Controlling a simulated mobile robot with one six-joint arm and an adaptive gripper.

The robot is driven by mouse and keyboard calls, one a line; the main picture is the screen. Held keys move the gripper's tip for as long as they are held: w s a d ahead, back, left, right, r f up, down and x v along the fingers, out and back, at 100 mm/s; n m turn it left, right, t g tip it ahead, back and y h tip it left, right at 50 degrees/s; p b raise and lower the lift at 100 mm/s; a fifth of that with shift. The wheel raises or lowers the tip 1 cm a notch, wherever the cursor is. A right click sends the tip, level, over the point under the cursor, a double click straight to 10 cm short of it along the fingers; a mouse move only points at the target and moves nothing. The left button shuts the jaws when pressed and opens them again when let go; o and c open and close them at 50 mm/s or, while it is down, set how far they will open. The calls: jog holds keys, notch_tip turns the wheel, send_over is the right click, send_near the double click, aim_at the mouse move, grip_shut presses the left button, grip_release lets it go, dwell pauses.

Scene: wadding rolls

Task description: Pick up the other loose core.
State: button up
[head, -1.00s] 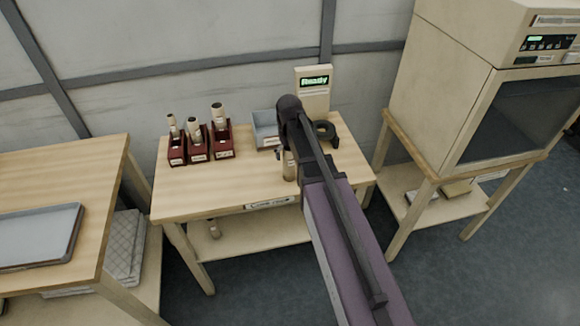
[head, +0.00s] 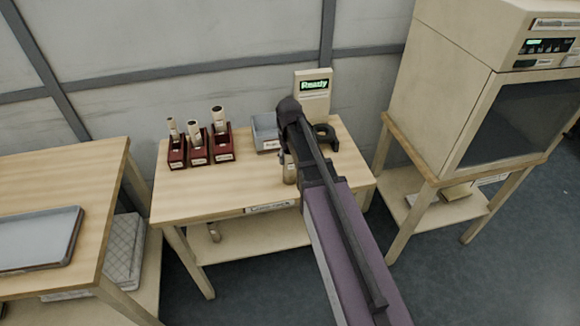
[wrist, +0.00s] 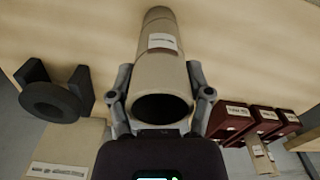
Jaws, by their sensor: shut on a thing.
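A beige cardboard core (wrist: 160,72) with a white label lies between the two fingers of my gripper (wrist: 160,98) in the wrist view. The fingers are shut on its sides, and its dark open end faces the camera. In the head view the core (head: 290,170) shows below my gripper, near the front of the middle table (head: 230,190). My arm hides part of it there. I cannot tell whether it touches the table top.
Red boxes (head: 198,152) holding upright cores stand at the table's left. A grey bin (head: 265,132), a black ring-shaped holder (head: 326,134) and a "Ready" display unit (head: 313,92) stand at the back. Another small core (head: 214,232) is on the lower shelf. The table's front left is clear.

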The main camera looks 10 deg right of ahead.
jog(key=shift+r, duration=0.15)
notch_tip(320, 180, up, 4)
jog(key=p, duration=0.4)
jog(key=shift+f, duration=0.2)
jog(key=s+a+r+p, duration=0.1)
jog(key=s, duration=1.5)
jog(key=shift+a, duration=0.35)
